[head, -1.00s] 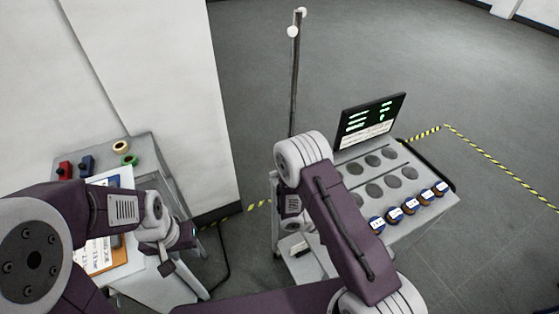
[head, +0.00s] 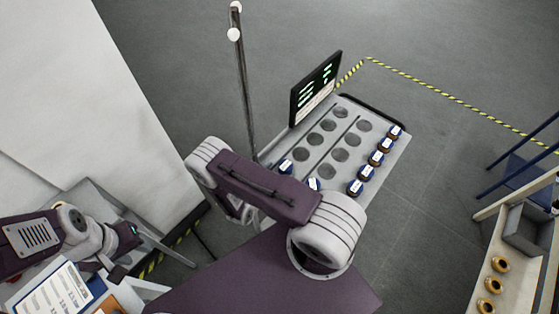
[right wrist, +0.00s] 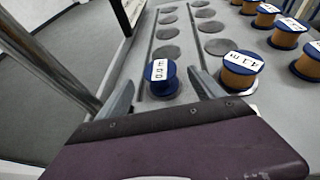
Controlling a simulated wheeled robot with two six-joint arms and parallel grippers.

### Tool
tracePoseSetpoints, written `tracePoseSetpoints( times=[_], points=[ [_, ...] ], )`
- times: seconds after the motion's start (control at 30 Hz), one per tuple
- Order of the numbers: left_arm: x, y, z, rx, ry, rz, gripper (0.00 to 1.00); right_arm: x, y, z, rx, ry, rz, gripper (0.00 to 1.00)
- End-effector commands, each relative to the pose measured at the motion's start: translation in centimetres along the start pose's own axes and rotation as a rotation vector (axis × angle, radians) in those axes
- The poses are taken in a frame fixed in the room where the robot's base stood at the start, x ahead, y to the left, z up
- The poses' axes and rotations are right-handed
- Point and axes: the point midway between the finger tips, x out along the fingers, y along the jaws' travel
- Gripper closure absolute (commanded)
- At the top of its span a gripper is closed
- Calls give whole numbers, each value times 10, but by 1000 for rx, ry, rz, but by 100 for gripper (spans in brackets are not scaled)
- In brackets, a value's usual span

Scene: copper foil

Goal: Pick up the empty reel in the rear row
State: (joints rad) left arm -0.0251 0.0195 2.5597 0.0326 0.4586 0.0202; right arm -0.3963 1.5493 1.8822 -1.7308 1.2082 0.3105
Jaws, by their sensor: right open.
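The empty reel (right wrist: 163,89) is blue with a white label that seems to read 0.0 m, and no copper shows on it. It stands upright at the near end of the left row of discs in the right wrist view. It also shows in the head view as a small blue reel (head: 286,168) beside my right arm. My right gripper (right wrist: 161,80) is open, one finger on each side of the reel; contact cannot be told. In the head view my arm hides its fingers. My left gripper (head: 122,243) is over the left cart; its jaws are unclear.
A copper-wound reel (right wrist: 242,72) stands close right of the right finger. Several more reels (head: 376,158) line the cart's right edge. A bench (head: 495,238) with a grey bin is at right.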

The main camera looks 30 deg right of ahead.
Motion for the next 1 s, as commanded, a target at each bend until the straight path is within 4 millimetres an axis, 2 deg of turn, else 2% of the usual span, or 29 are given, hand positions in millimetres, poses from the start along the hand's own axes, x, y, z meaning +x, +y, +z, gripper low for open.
tracePoseSetpoints(
  times=[0.23,0.47,0.57,0.7,0.97,1.0],
  points=[
    [-14,0,-1,0,0,0,64,33,-1,2,1,0,-6,23],
    [-21,0,-2,0,0,0,64,47,0,3,3,0,-5,23],
    [-30,0,-3,0,0,0,64,66,2,4,4,0,-6,23],
    [-32,0,-3,0,0,0,64,86,2,1,3,0,-5,23],
    [-31,0,-3,0,0,0,64,90,4,0,0,0,-1,23],
    [-31,0,-3,0,0,0,64,90,4,0,0,0,-2,34]
  ],
)
